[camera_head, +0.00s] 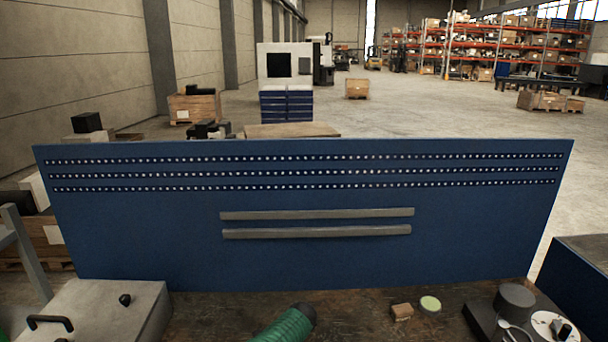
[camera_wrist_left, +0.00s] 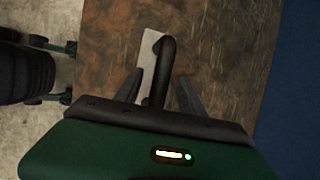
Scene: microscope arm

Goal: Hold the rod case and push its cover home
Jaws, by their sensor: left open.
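My left gripper (camera_wrist_left: 160,86) shows in the left wrist view, pointing down over the brown bench top. It is open. A black curved bar (camera_wrist_left: 163,62) shows between its fingers, with a narrow pale grey piece (camera_wrist_left: 149,48) beside it. I cannot tell whether the fingers touch the bar. My right gripper is not in view.
A blue perforated panel (camera_head: 310,260) stands behind the brown bench (camera_head: 220,305). A grey box (camera_head: 110,300) with a black handle (camera_head: 50,320) is at left. A brown block (camera_head: 402,312), pale green disc (camera_head: 430,304) and dark cylinder (camera_head: 514,302) are at right.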

